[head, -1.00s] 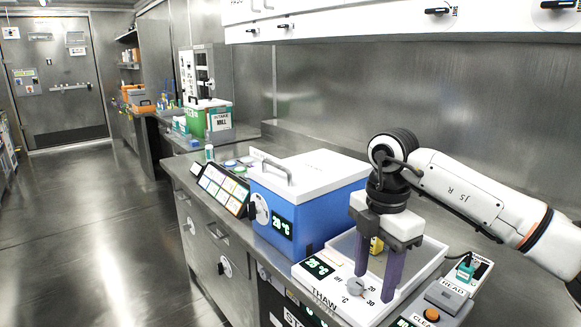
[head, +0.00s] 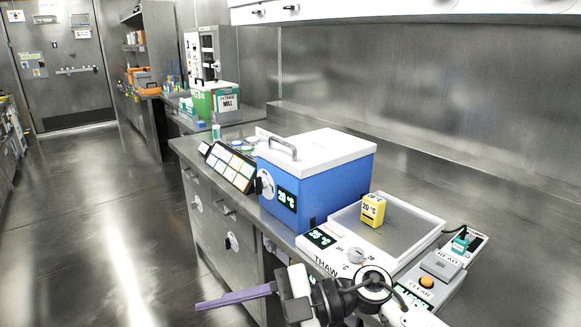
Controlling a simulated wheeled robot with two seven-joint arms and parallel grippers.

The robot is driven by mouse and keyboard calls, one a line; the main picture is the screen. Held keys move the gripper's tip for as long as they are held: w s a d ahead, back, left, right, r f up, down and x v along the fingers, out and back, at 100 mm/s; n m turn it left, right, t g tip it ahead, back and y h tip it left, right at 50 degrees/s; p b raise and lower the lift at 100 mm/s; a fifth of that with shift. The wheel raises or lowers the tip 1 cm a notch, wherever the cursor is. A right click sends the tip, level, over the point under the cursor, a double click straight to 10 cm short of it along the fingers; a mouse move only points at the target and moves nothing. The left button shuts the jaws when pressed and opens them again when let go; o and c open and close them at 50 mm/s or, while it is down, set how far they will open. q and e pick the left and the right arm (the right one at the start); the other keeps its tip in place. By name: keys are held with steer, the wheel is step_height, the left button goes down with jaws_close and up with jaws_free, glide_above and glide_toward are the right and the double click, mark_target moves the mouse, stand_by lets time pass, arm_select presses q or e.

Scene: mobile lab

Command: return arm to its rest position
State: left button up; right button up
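My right gripper (head: 198,305) is at the bottom of the head view, in front of the counter edge, with its purple fingers pointing left. The fingers line up one behind the other, so their gap is hidden. Nothing shows at their tips. The wrist is low, beside the front of the thaw station (head: 330,256), and the arm leaves at the bottom edge. My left gripper is out of view.
A yellow block (head: 373,209) marked 20 °C sits on the thaw station's tray. Behind stands a blue box (head: 315,190) with a white lid. A reader with an orange button (head: 426,282) is at right. The floor (head: 95,215) at left is clear.

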steer(key=w+d+m+t+y, duration=0.4)
steer(key=m+t, duration=0.6)
steer(key=t, duration=0.2)
steer(key=w+d+f+m+t+h, duration=0.1)
steer(key=d+f+m+t+h, duration=0.6)
steer(key=d+f+m+h, duration=0.45)
steer(key=s+d+f+m+g+h, duration=0.2)
steer(key=s+d+f, duration=0.3)
steer(key=s+f, duration=0.4)
steer(key=s+d+f+m+g+h, duration=0.2)
steer(key=s+d+f+g+h, duration=0.2)
steer(key=s+f, duration=0.5)
step_height(320, 180, down, 3)
steer(key=shift+s+d+f+g, duration=0.1)
steer(key=shift+s+d+g, duration=0.3)
steer(key=shift+d+g, duration=0.55)
